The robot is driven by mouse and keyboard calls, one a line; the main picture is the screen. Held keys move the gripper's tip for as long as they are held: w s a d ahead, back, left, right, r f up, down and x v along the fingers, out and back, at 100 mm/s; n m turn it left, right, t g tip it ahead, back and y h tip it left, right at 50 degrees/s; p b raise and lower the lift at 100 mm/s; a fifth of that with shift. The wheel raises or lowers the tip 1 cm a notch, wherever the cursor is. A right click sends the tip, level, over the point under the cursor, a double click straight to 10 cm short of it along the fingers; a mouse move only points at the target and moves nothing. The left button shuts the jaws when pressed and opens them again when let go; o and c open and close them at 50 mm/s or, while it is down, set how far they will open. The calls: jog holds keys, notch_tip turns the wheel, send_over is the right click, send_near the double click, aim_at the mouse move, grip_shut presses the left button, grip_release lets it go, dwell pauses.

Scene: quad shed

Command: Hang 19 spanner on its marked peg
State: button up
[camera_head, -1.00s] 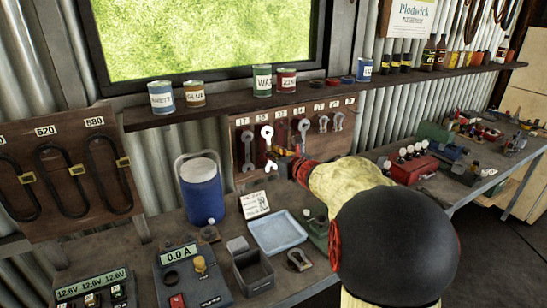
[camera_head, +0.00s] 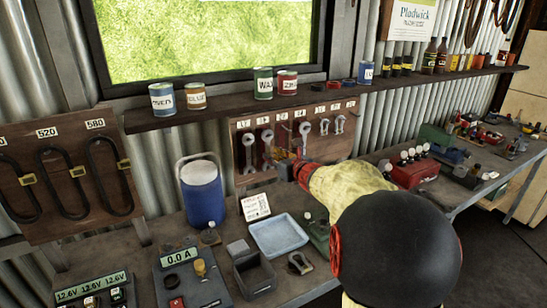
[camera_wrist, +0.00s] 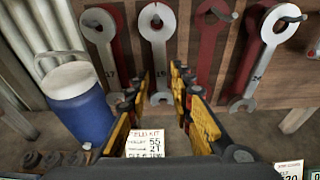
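A grey spanner (camera_wrist: 158,50), which I take to be the 19 spanner, hangs upright by its ring end on the second peg from the left, over a red outline. Its number is partly hidden in the wrist view. It also shows on the pegboard in the head view (camera_head: 267,138). My gripper (camera_wrist: 172,95) is open, its yellow and black fingers apart on either side of the spanner's lower end, with no visible grip on it. In the head view my gripper (camera_head: 289,167) is just right of the spanner's lower end.
A grey spanner (camera_wrist: 100,45) marked 17 hangs left, another (camera_wrist: 262,60) right. The third peg (camera_wrist: 222,10) is bare over a red outline (camera_wrist: 213,45). A blue drum (camera_wrist: 78,105), card (camera_head: 255,206) and pale tray (camera_head: 279,236) stand below. A shelf (camera_head: 225,110) runs above.

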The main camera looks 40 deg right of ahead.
jog(key=shift+o, duration=1.2)
jog(key=shift+s, duration=0.1)
jog(key=v, duration=1.1)
jog(key=shift+s+a, duration=0.15)
jog(key=shift+s, duration=0.2)
